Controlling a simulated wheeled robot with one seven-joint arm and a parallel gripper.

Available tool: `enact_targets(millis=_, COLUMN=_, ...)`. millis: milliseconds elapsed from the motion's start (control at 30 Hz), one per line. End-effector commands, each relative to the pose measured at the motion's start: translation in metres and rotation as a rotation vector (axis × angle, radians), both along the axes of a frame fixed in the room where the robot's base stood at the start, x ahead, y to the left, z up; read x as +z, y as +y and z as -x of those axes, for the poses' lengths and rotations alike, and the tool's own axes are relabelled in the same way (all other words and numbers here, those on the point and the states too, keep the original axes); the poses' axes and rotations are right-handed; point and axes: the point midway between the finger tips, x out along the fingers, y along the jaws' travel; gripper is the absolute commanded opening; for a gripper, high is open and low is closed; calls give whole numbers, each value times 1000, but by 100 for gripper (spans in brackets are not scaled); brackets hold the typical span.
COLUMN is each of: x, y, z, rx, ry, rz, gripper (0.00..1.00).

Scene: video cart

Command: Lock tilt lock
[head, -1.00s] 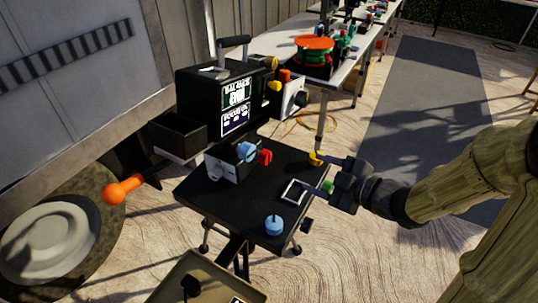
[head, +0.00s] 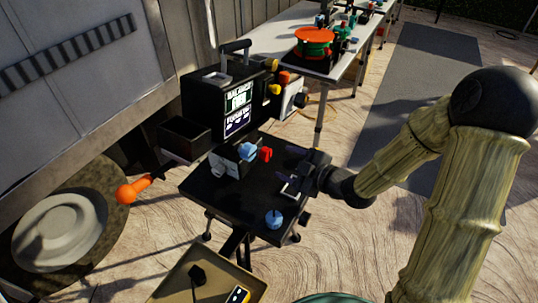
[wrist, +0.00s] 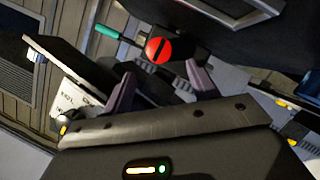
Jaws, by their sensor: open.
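My gripper (head: 297,174) is open and empty over the right part of the cart's black top (head: 228,190). No label shows which part is the tilt lock. A red knob (head: 265,154) and a blue knob (head: 247,151) sit on a small grey-and-black block (head: 224,163), left of my gripper. Another blue knob (head: 273,218) stands near the front corner. In the wrist view, a round red face with a dark slot (wrist: 159,50) shows beyond and between my two purple fingers, apart from them. A green-ended lever (wrist: 106,31) is left of it.
A black monitor box (head: 212,100) with a lit screen stands behind the cart top. An orange-ended handle (head: 128,192) sticks out left. A tan tray (head: 205,275) is in front. A long table (head: 345,66) with gear stands behind. The floor at right is open.

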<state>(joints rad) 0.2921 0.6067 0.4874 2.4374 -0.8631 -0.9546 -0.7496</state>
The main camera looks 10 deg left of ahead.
Motion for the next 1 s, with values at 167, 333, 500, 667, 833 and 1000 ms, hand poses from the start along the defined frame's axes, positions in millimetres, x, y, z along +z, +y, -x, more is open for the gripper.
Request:
enact_targets(millis=167, x=-10, y=27, z=-16, rx=3, ry=0, rz=-1, gripper=59)
enact_targets(millis=333, x=-18, y=49, z=-31, rx=3, ry=0, rz=0, gripper=59)
enact_targets(millis=500, x=-23, y=61, z=-39, rx=1, ry=0, rz=-1, gripper=59)
enact_targets(millis=667, x=-23, y=62, z=-41, rx=-1, ry=-1, rz=0, gripper=59)
enact_targets(millis=833, x=-23, y=62, z=-41, rx=-1, ry=-1, rz=0, gripper=53)
enact_targets(millis=1000, x=-23, y=62, z=-41, rx=-1, ry=-1, rz=0, gripper=20)
